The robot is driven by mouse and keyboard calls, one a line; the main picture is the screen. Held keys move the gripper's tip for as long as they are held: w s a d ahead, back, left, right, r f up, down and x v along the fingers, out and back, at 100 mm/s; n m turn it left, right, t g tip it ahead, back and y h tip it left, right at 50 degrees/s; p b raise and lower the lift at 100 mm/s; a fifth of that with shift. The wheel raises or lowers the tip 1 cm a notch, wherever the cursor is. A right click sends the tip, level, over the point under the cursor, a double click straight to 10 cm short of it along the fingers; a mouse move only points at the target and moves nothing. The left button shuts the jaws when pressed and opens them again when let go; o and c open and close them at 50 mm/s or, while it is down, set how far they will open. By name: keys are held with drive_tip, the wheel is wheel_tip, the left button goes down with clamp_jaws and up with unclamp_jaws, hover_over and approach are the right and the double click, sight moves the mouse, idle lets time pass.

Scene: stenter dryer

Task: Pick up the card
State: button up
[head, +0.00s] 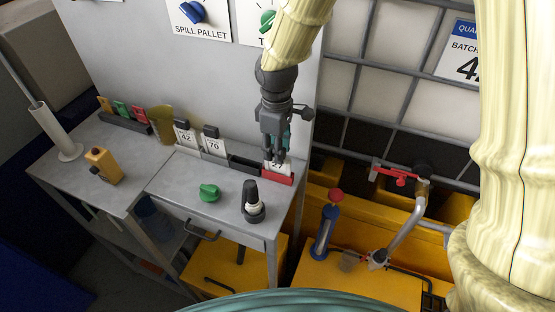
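White number cards stand in dark holders along the back of the grey table. One card (185,138) reads 42 and another card (214,147) reads 70. A third card (277,169), partly hidden by my fingers, stands at the right end in a red-fronted holder (278,179); only a 7 can be read on it. My gripper (279,158) points down right at this third card, its fingertips overlapping the card's top in the picture. Whether the fingers touch or grip it cannot be told.
An empty-looking dark slot (244,163) lies left of the red holder. A green knob (209,192) and a black-and-white upright device (253,205) stand in front on the grey table (174,187). A yellow device (103,165) is at left. A wall rises close behind.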

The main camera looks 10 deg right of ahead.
sight(278, 166)
drive_tip(key=shift+w+f, duration=0.1)
drive_tip(key=shift+s+d+f+p, duration=0.1)
drive_tip(key=shift+s+f+p, duration=0.25)
drive_tip(key=shift+s+p, duration=0.3)
drive_tip(key=shift+f, duration=0.35)
drive_tip(key=shift+w+f+p, duration=0.2)
drive_tip(key=shift+f+p, duration=0.05)
drive_tip(key=shift+f, duration=0.3)
drive_tip(key=shift+w+f+p, duration=0.15)
drive_tip(key=shift+f+p, duration=0.1)
drive_tip(key=shift+f, duration=0.25)
drive_tip(key=shift+s+f, duration=0.2)
drive_tip(key=shift+f, duration=0.25)
clamp_jaws()
